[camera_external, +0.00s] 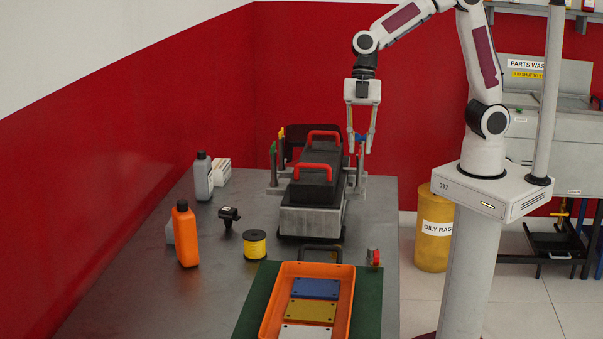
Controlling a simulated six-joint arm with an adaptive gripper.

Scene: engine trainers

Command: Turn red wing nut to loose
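The engine trainer (313,192) is a dark block on a grey base with red handles on top, standing on the table. Coloured wing nuts top posts at its corners: green (272,147) and yellow (281,132) on the left, blue (359,137) on the right. A small red spot near the right posts looks like the red wing nut (359,152), partly hidden and too small to read its angle. My gripper (360,150) points down with its fingers apart, one on each side of the blue and red nuts in this view. I cannot tell whether it touches either.
An orange tray (265,322) with coloured plates lies on a green mat (367,300), beside a small red-topped part (374,258). An orange bottle (186,236), a grey bottle (203,178), a yellow spool (255,244) and a black part (229,214) stand left.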

